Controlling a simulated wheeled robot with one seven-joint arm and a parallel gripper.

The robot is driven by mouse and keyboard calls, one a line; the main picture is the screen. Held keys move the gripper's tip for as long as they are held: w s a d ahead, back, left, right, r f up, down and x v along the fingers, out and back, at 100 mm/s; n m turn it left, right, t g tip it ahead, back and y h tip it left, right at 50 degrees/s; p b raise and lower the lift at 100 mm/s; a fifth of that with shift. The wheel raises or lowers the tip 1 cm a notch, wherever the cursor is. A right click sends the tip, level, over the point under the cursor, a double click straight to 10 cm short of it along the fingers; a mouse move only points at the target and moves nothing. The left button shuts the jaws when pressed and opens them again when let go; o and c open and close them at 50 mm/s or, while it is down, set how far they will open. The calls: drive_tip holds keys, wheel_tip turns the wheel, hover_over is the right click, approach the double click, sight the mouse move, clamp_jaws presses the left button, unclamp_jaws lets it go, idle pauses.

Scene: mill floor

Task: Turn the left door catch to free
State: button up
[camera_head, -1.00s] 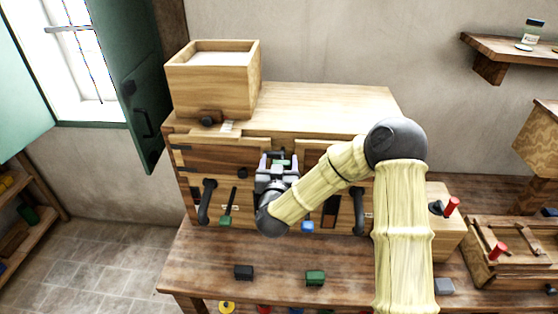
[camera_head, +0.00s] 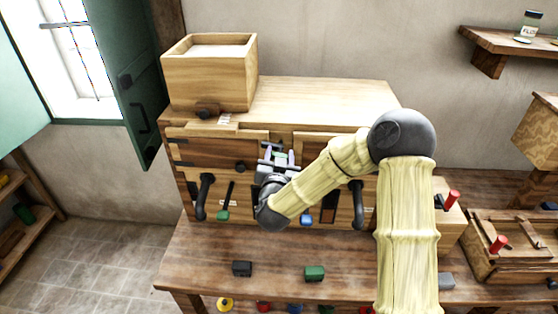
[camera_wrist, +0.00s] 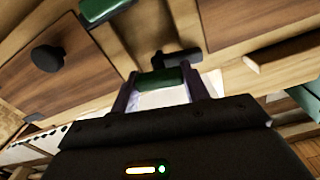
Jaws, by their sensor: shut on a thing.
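The wooden cabinet (camera_head: 330,95) stands on the bench with its doors facing me. The left door (camera_head: 215,152) looks shut and has a dark round knob, also in the wrist view (camera_wrist: 47,58). My gripper (camera_head: 281,157) is at the cabinet's middle, by the left door's right edge. In the wrist view its two fingers are shut on a small green grip (camera_wrist: 163,79), apparently the left door catch. A dark catch part (camera_wrist: 178,59) shows just beyond the grip. My gripper's body and arm hide part of the front below, and how far the catch is turned is unclear.
A green-tipped lever (camera_head: 222,215) and a blue-tipped one (camera_head: 306,220) hang on the front, between dark handles (camera_head: 205,197). An open wooden box (camera_head: 205,75) stands on top. Small black (camera_head: 242,268) and green (camera_head: 315,273) blocks sit at the bench's front.

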drive_tip(key=m+b, duration=0.1)
drive_tip(key=b, duration=0.1)
drive_tip(key=m+b, duration=0.2)
drive_tip(key=shift+f, duration=0.25)
drive_tip(key=m+b, duration=0.4)
drive_tip(key=shift+d, duration=0.15)
drive_tip(key=m+b, duration=0.2)
drive_tip(key=shift+d+m+b, duration=0.1)
drive_tip(key=shift+m+b, duration=0.2)
drive_tip(key=shift+b, duration=0.05)
drive_tip(key=shift+r+m+b, duration=0.1)
drive_tip(key=shift+m+b, duration=1)
drive_tip(key=o, duration=1)
drive_tip(key=shift+w, duration=0.1)
